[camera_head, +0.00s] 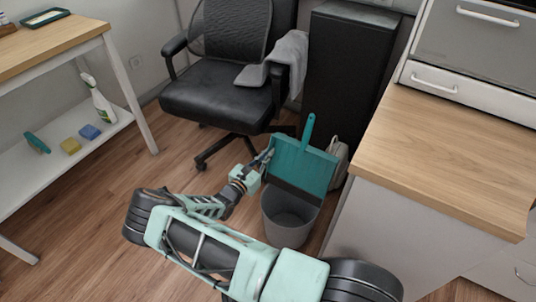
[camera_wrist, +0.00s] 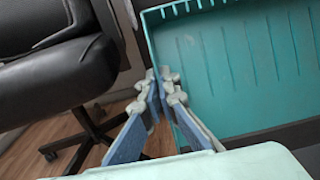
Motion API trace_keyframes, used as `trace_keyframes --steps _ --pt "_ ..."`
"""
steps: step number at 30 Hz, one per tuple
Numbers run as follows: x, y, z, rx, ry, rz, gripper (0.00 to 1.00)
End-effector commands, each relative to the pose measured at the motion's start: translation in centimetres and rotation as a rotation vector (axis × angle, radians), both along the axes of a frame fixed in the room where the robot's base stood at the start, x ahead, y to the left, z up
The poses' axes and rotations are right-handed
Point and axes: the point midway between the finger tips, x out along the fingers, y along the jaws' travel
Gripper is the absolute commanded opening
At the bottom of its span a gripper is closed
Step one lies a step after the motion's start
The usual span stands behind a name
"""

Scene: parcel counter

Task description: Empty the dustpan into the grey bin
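The teal dustpan (camera_head: 302,165) is tilted steeply, handle up and dark front lip down, over the mouth of the grey bin (camera_head: 286,226). The bin stands upright on the floor. My gripper (camera_head: 268,155) is at the dustpan's left side edge. In the wrist view the fingertips of my gripper (camera_wrist: 160,84) come together on the side rim of the dustpan (camera_wrist: 235,60), apparently pinching it. The ribbed inside of the pan looks bare there. The front lip hides part of the bin's opening, and I cannot tell what lies at its bottom.
A black office chair (camera_head: 216,95) with a grey cloth (camera_head: 290,58) stands behind. A dark cabinet (camera_head: 343,70) is behind the dustpan. A wood-topped counter (camera_head: 440,150) is close on the right. A shelf table (camera_head: 60,50) is at left, with open floor before it.

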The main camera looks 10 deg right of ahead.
Motion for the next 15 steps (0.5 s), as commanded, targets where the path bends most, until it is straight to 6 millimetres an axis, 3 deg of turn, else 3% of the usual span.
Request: trace_keyframes --steps 2,11,15 --pt "0.0 0.0 1.1 -0.003 0.0 0.0 0.0" --pt "0.0 0.0 -2.4 -0.001 0.0 0.0 0.0" --pt "0.0 0.0 -1.1 -0.001 -0.001 0.0 0.0"
